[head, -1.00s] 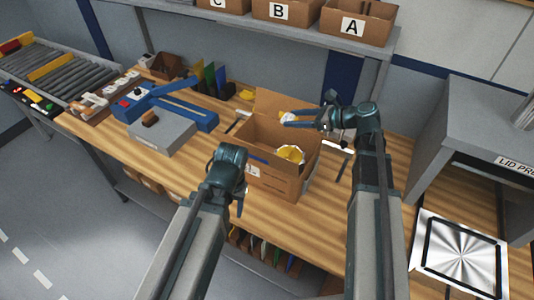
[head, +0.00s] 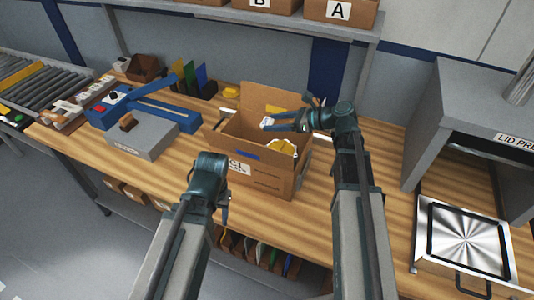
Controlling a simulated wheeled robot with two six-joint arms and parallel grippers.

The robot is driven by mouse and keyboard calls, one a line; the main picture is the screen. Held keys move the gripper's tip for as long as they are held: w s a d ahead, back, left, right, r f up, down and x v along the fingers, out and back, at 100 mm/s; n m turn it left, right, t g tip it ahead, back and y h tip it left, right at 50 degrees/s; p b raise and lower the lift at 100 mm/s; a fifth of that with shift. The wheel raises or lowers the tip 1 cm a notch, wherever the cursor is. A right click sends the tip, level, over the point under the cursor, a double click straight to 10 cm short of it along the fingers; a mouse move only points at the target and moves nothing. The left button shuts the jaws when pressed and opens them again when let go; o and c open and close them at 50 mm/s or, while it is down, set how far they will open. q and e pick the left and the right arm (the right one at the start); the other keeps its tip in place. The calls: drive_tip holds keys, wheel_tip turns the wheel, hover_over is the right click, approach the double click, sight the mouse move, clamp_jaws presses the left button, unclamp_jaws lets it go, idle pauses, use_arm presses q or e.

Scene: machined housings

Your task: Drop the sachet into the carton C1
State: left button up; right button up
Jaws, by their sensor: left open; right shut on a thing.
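The carton C1 (head: 270,180) is an open brown cardboard box with its flaps up on the wooden bench. A yellow and white item (head: 283,147) shows inside it. My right gripper (head: 272,123) reaches in from the right, over the carton's opening, and is shut on a small white sachet (head: 267,122). The sachet is at the fingertips, above or just within the carton; its exact height is hard to tell. My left gripper (head: 224,205) is in front of the carton at its left, pointing down, open and holding nothing visible. Its fingers are partly hidden by its wrist.
A blue tool on a grey block (head: 142,139) stands to the left, with a roller conveyor (head: 40,85) beyond. A lid press (head: 470,130) with a shiny metal plate (head: 467,240) is at the right. Lettered bins (head: 340,12) sit on the shelf above. Bench is clear right of the carton.

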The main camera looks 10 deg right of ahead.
drive_tip(key=shift+f+b, duration=2.75)
drive_tip(key=shift+f, duration=0.2)
drive_tip(key=shift+r, duration=0.1)
drive_tip(key=o, duration=1.4)
drive_tip(key=p+v, duration=0.5)
drive_tip(key=v, duration=0.8)
drive_tip(key=shift+s+d+r, duration=0.15)
drive_tip(key=shift+d+r, duration=0.05)
drive_tip(key=shift+d, duration=0.05)
